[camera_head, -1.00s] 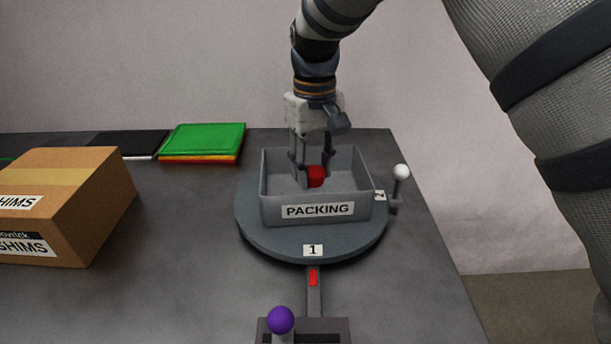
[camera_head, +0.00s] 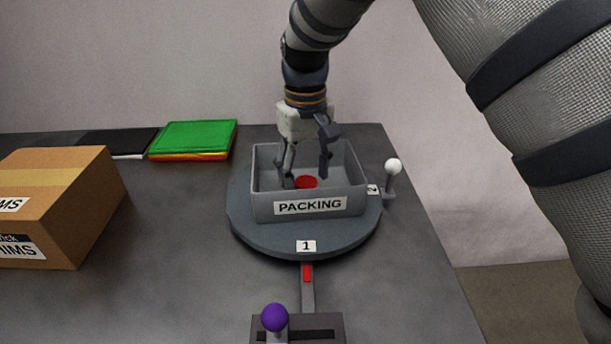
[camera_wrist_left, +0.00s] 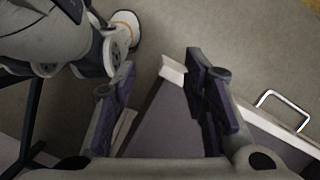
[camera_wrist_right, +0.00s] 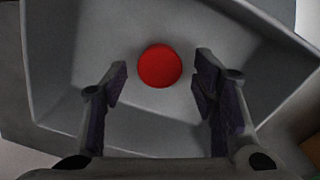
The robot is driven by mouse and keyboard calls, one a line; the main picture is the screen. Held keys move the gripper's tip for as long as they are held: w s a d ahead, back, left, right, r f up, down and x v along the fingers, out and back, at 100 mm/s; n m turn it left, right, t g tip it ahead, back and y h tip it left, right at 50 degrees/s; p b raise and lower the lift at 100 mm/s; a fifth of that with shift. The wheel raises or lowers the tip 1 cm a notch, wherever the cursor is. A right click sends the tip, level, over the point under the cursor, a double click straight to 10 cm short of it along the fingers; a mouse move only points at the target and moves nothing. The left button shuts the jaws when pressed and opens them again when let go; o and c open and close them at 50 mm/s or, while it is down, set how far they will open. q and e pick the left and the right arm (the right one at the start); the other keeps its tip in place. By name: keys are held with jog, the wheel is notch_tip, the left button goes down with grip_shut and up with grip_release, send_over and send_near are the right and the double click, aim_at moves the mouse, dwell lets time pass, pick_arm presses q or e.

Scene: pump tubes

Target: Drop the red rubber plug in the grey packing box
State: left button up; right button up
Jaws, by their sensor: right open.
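The red rubber plug (camera_head: 306,182) is inside the grey packing box (camera_head: 262,206), low down near its floor. In the right wrist view the plug (camera_wrist_right: 159,66) shows as a red disc on the grey floor of the box, apart from both fingers. My right gripper (camera_head: 306,168) is open and empty over the box, its fingertips reaching inside the walls; it also shows in the right wrist view (camera_wrist_right: 160,85). My left gripper (camera_wrist_left: 158,75) is open and empty in the left wrist view, away from the box. It is not in the head view.
The box stands on a round grey turntable (camera_head: 306,258) marked 1 and 2. A white-knobbed lever (camera_head: 392,168) is at its right, a purple-knobbed lever (camera_head: 275,318) in front. A cardboard shims box (camera_head: 75,200) and green stack (camera_head: 194,138) stand left.

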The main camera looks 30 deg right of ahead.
aim_at(306, 181)
notch_tip(306, 181, up, 11)
dwell(0.5)
